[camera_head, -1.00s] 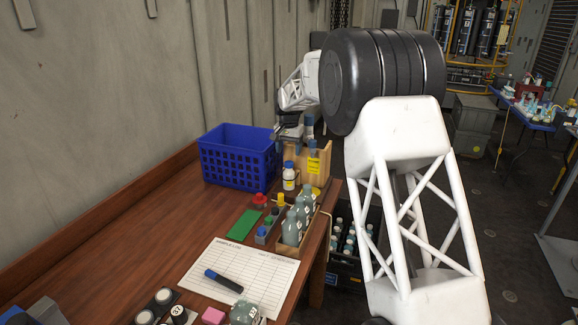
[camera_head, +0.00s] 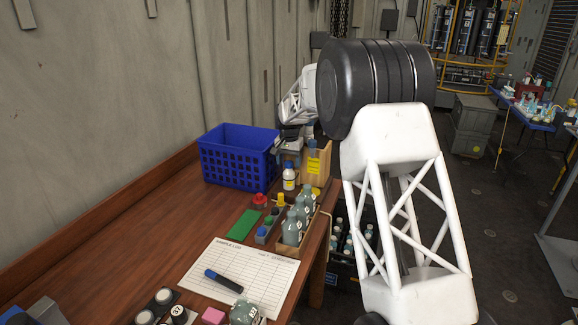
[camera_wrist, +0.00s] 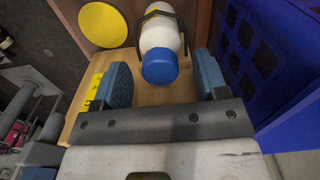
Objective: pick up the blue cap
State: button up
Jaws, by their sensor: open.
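The blue cap (camera_wrist: 160,66) sits on top of a white bottle (camera_wrist: 160,35) with a dark band, between the fingers of my gripper (camera_wrist: 162,84) in the wrist view. My gripper is open, one blue-padded finger on each side of the cap, with a gap showing on both sides. In the head view the white bottle (camera_head: 289,180) stands upright on the table, and its blue cap (camera_head: 288,164) shows just below my gripper (camera_head: 291,150). My arm hides part of the area behind it.
A blue crate (camera_head: 238,165) stands close to the left of the bottle. A wooden box (camera_head: 316,166) with a yellow label stands close to its right. Several grey-green bottles (camera_head: 291,228) stand in a tray nearer the front. A paper sheet (camera_head: 240,272) lies on the table.

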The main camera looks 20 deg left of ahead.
aim_at(289, 162)
jog(key=c, duration=1)
jog(key=shift+r, duration=0.2)
jog(key=shift+r, duration=1.35)
jog(key=shift+s+r, duration=0.1)
jog(key=shift+r, duration=0.15)
jog(key=shift+s+d+r, duration=0.25)
jog(key=shift+s+d, duration=1.1)
jog(key=shift+s, duration=0.9)
jog(key=shift+s+d+r, duration=0.2)
jog(key=shift+s+d, duration=1.2)
jog(key=shift+s, duration=0.85)
jog(key=shift+s+d+r, duration=0.25)
jog(key=shift+s+d, duration=1.1)
jog(key=shift+s, duration=0.9)
